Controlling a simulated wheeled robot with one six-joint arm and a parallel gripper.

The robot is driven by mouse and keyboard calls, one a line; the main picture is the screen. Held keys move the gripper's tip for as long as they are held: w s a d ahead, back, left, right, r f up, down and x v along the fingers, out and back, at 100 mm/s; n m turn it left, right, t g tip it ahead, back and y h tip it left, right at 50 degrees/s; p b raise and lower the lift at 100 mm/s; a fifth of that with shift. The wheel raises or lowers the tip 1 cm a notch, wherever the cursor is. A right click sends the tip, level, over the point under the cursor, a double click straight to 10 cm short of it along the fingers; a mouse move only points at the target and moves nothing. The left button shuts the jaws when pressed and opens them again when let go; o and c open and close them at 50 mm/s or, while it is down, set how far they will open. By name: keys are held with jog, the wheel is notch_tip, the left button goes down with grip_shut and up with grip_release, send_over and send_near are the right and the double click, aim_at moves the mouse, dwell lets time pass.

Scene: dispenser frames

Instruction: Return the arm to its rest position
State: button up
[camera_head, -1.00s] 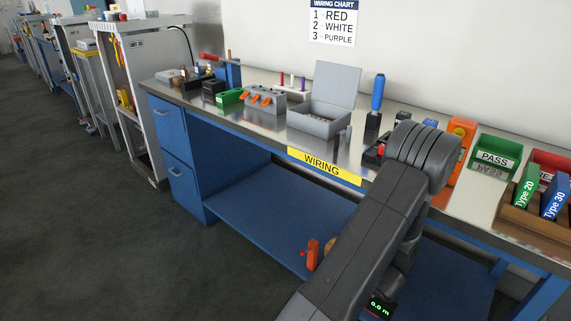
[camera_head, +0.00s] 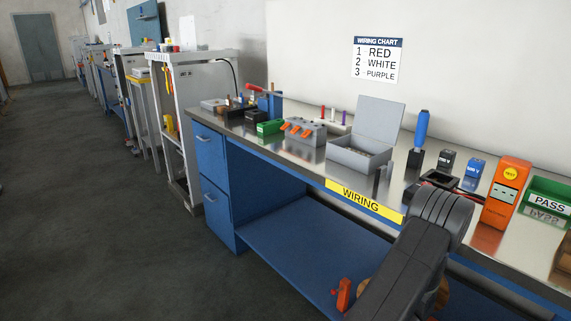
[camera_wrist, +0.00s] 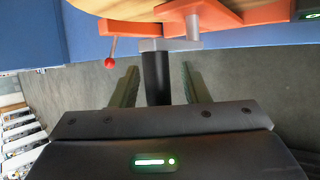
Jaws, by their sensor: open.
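My arm (camera_head: 425,245) reaches down in front of the workbench in the head view. My gripper is hidden there, below the bench top. In the wrist view my gripper (camera_wrist: 160,78) is open, its two dark fingers apart. A black upright cylinder shows between the fingers, below a grey block. I cannot tell whether the fingers touch it. An orange fixture (camera_wrist: 236,16) with a red ball (camera_wrist: 110,63) lies just beyond the fingers. An orange part with a red knob (camera_head: 343,294) also shows on the lower blue shelf in the head view, partly beside my arm.
The bench (camera_head: 265,141) has a yellow WIRING label. A grey open box (camera_head: 358,158), blue-handled tool (camera_head: 421,130), orange meter (camera_head: 506,190) and green PASS bin (camera_head: 548,188) stand on it. The dark floor (camera_head: 120,230) at left is clear.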

jog(key=shift+s+r, duration=0.2)
jog(key=shift+r, duration=0.15)
jog(key=a+p+v, duration=0.1)
jog(key=p+v, duration=0.2)
jog(key=v, duration=0.9)
jog(key=b+x, duration=0.1)
jog(key=x, duration=0.3)
jog(key=d+b+x, duration=0.1)
jog(key=x, duration=0.3)
jog(key=b+x, duration=0.1)
jog(key=x, duration=0.3)
jog(key=shift+d+f+b, duration=0.15)
jog(key=shift+f+b, duration=0.15)
jog(key=shift+f, duration=0.25)
jog(key=shift+s+d+r+m+t+y+b, duration=0.15)
jog(key=shift+t+y+b, duration=0.1)
jog(key=shift+t+y, duration=0.15)
jog(key=shift+s+d+m+t+y+b, duration=0.1)
jog(key=shift+s+m+t+y+b, duration=0.15)
jog(key=shift+t, duration=0.25)
jog(key=shift+w, duration=0.1)
